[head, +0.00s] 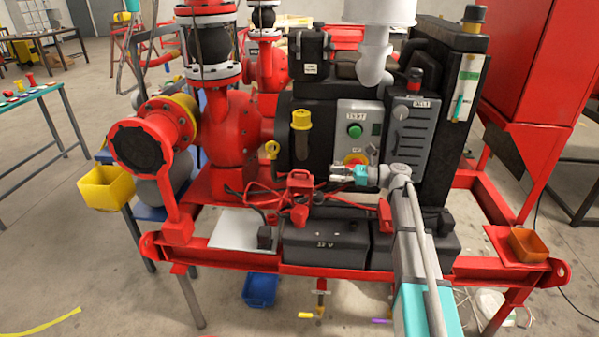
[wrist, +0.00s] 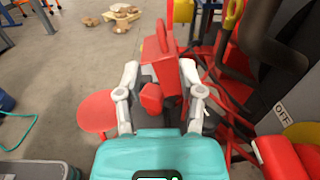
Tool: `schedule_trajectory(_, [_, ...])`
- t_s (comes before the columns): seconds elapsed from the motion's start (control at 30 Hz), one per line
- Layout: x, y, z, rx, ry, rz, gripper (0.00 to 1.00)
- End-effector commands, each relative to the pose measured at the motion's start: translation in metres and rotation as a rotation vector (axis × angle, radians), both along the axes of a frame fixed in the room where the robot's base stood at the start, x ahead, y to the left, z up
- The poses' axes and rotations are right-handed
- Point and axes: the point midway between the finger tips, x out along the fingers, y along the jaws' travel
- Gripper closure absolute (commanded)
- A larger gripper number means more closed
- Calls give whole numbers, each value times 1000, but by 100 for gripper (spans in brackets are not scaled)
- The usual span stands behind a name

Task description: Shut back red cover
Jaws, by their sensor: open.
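A red cover-like block with a raised tab (head: 299,182) stands among red and black cables behind the black battery (head: 325,240). I take it for the back red cover; it appears raised, though its hinge cannot be made out. In the wrist view the red block (wrist: 157,48) is ahead, beyond the fingertips. A smaller red piece (wrist: 151,97) lies between the fingers in the picture; whether they touch it cannot be told. My gripper (head: 336,177) is open, to the right of the block in the head view, and its spread fingers show in the wrist view (wrist: 160,70).
A second red cover-like piece (head: 385,215) stands close to my arm. The control panel with a green button (head: 355,130) is just behind my gripper. Red cables (wrist: 228,105) run close on the right in the wrist view.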

Motion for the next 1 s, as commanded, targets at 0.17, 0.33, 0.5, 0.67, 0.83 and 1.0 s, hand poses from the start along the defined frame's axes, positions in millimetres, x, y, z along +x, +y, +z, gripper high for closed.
schedule_trajectory(0.17, [1,27,0,0,0,2,50])
schedule_trajectory(0.33, [2,53,0,0,0,2,50])
schedule_trajectory(0.5, [3,77,0,0,0,1,50])
schedule_trajectory(0.67, [4,95,0,0,0,0,50])
schedule_trajectory(0.83, [5,106,0,0,0,0,50])
schedule_trajectory(1.0, [5,109,0,0,0,-1,50])
